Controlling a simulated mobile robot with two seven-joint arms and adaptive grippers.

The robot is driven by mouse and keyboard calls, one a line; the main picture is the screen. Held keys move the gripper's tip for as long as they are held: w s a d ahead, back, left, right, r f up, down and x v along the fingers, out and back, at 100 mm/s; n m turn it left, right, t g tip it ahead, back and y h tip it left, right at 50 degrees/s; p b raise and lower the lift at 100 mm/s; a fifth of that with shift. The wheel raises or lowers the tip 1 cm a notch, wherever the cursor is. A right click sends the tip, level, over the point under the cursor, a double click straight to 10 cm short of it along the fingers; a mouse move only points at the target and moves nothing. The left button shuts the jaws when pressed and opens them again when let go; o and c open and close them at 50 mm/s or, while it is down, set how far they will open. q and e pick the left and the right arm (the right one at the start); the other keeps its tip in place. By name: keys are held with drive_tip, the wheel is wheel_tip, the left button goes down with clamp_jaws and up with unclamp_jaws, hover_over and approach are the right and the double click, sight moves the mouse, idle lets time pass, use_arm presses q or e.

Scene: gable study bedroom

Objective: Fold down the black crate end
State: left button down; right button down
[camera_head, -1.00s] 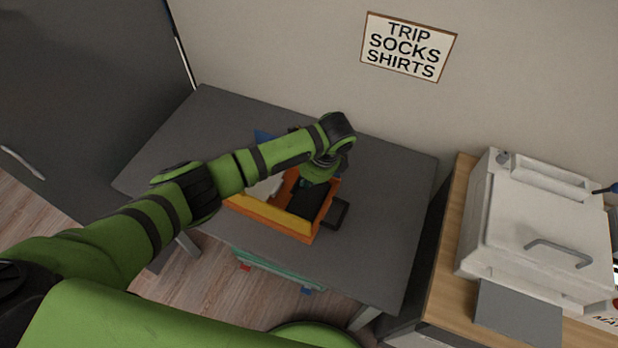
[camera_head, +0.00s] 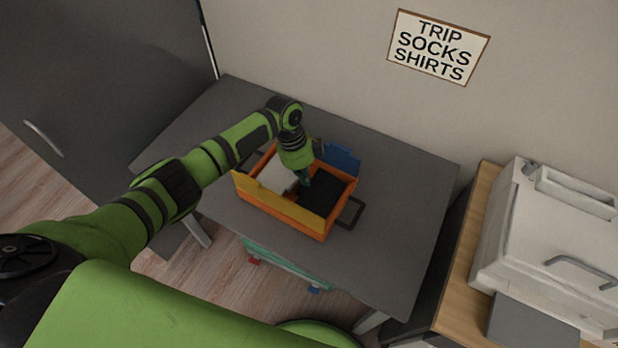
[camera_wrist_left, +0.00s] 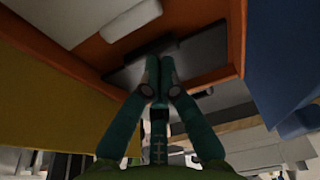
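The crate has an orange frame (camera_head: 324,229) and stands on the grey table. Its black end (camera_head: 331,187) lies low and about flat inside the right part; it also shows in the left wrist view (camera_wrist_left: 218,97). A white panel (camera_head: 273,178) lies in the left part. The yellow side (camera_head: 283,200) stands along the front, and the blue side (camera_head: 342,157) shows at the back. My left gripper (camera_head: 304,181) reaches down into the crate. Its fingertips (camera_wrist_left: 160,72) are together over the black end, nothing visible between them; contact is unclear. My right gripper is out of view.
The grey table (camera_head: 400,215) is clear to the right of the crate. A dark loop (camera_head: 352,213) lies beside the crate's right end. A white case (camera_head: 540,240) stands on a wooden top at right. A sign (camera_head: 438,47) hangs on the wall.

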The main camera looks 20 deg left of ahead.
use_arm(q)
drive_tip(key=shift+a+f, duration=0.2)
drive_tip(key=shift+f, duration=0.15)
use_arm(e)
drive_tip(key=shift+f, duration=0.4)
